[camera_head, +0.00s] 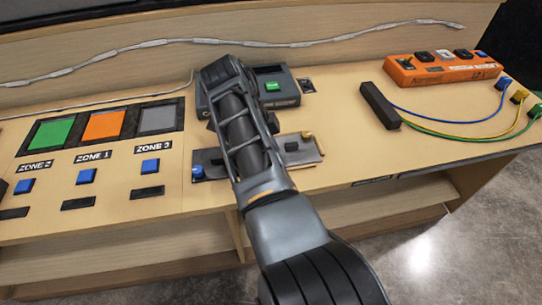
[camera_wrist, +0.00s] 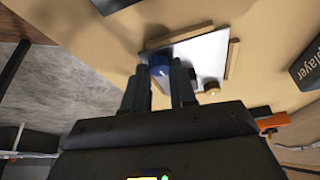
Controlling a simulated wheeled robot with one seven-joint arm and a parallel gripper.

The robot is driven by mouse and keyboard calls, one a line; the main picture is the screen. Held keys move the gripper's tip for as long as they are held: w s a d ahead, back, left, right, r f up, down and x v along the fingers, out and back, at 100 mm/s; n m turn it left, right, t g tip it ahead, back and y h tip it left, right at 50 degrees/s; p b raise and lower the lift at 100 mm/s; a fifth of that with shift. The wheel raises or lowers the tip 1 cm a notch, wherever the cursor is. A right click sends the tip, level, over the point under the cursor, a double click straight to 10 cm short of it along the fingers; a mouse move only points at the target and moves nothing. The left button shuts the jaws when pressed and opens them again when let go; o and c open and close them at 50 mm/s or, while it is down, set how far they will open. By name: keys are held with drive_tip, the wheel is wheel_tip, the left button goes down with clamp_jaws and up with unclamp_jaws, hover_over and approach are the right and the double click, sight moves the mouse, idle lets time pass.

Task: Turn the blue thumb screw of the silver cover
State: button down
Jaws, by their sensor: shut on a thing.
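The silver cover (camera_head: 222,158) lies flat on the desk, partly hidden behind my arm. Its blue thumb screw (camera_head: 198,172) is at the left end, and a brass-coloured screw (camera_head: 307,135) is at the right end. In the wrist view, my gripper (camera_wrist: 159,67) has its two dark fingers on either side of the blue thumb screw (camera_wrist: 157,60) and is shut on it. The silver cover (camera_wrist: 204,52) shows bright beyond the fingers, with the brass screw (camera_wrist: 212,87) at its lower right corner. My gripper is not clearly seen in the head view.
A dark box with a green screen (camera_head: 272,86) stands behind the cover. Coloured pads and blue buttons (camera_head: 150,165) lie left. A black block (camera_head: 380,105), cables and an orange strip (camera_head: 442,68) are right. The desk's front edge is close to the cover.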

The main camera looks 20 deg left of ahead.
drive_tip(key=shift+w+r+m+b, duration=0.2)
drive_tip(key=shift+r+m+b, duration=0.15)
drive_tip(key=shift+m, duration=0.35)
drive_tip(key=c, duration=1.3)
unclamp_jaws()
drive_tip(key=o, duration=0.4)
drive_tip(key=shift+s+f, duration=0.1)
drive_tip(key=shift+f, duration=0.1)
drive_tip(key=shift+r, duration=0.1)
drive_tip(key=v, duration=0.7)
drive_tip(key=shift+a+r, duration=0.2)
drive_tip(key=shift+r, duration=0.05)
